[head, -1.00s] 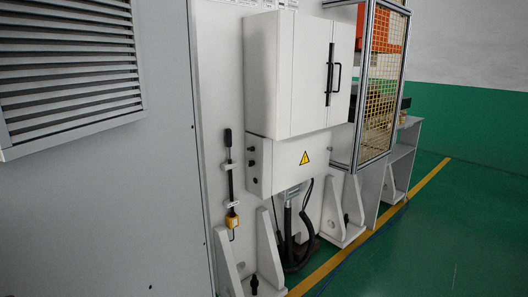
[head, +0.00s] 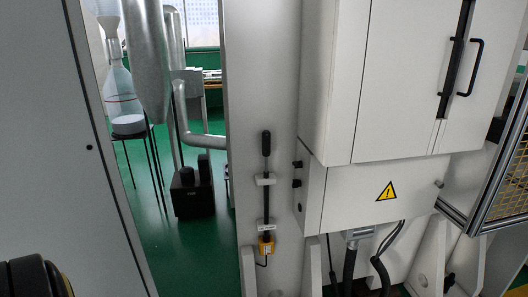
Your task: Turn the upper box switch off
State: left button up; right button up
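A white two-part box stands on the right of the head view, with a tall upper cabinet (head: 335,80) and a smaller lower box (head: 350,195). On the left side face of the lower box are two small black switches, an upper one (head: 297,164) and a lower one (head: 297,183). They are too small for me to tell their setting. Neither of my grippers shows. A dark rounded part in the bottom left corner looks like part of my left arm.
A grey cabinet wall (head: 60,150) fills the left. A narrow panel (head: 245,110) holds a black rod (head: 266,190) and a yellow device (head: 266,246) beside the box. A framed mesh guard (head: 505,180) stands at the right edge. Green floor shows through the gap.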

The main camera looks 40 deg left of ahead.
aim_at(296, 164)
jog(key=u, duration=1.1)
jog(key=i, duration=0.95)
jog(key=u, duration=1.1)
